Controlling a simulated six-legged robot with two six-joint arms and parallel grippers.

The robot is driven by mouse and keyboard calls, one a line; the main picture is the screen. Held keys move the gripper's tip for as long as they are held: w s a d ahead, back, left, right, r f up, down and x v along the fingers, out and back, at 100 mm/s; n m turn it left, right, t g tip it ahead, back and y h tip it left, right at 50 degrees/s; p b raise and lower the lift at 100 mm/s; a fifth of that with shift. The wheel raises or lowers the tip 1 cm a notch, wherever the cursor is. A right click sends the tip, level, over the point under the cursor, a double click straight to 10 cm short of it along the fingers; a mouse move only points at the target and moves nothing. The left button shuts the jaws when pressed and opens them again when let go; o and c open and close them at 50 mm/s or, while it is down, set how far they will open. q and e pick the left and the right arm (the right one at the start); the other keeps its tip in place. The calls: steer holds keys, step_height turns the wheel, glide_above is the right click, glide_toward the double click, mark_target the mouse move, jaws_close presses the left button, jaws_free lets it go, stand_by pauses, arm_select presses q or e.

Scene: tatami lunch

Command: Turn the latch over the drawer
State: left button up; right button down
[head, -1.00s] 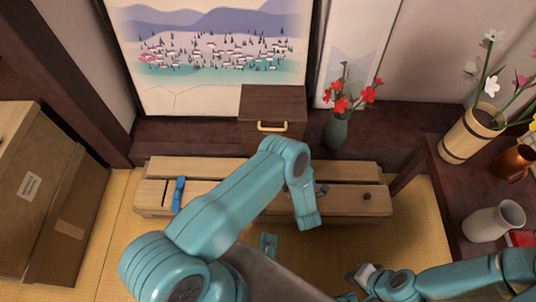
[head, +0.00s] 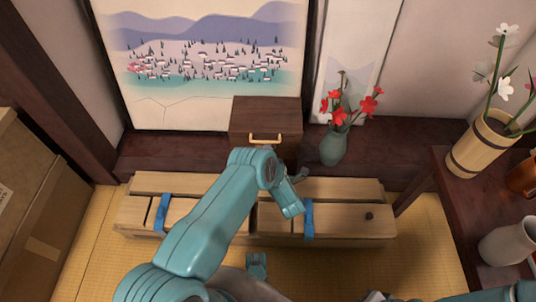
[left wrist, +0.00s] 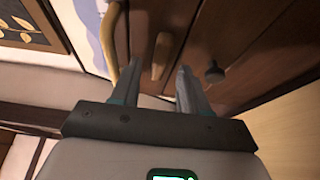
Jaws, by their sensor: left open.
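In the left wrist view, a small light wooden latch (left wrist: 160,55) sits on the dark wooden front, ahead of and seemingly between the fingers of my open left gripper (left wrist: 157,78). I cannot tell whether they touch it. The brass handle (left wrist: 115,50) is left of it, and a dark round knob (left wrist: 215,73) is to the right. In the head view, the dark drawer box (head: 265,117) stands at the back with its handle (head: 265,139); my left arm hides its lower front and the latch. Only a bit of my right gripper (head: 374,296) shows at the bottom edge.
Cardboard boxes (head: 40,220) are at left, and a dark table with vases (head: 450,205) at right.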

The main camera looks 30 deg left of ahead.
arm_select(q)
steer(key=shift+x, duration=0.9)
jaws_close()
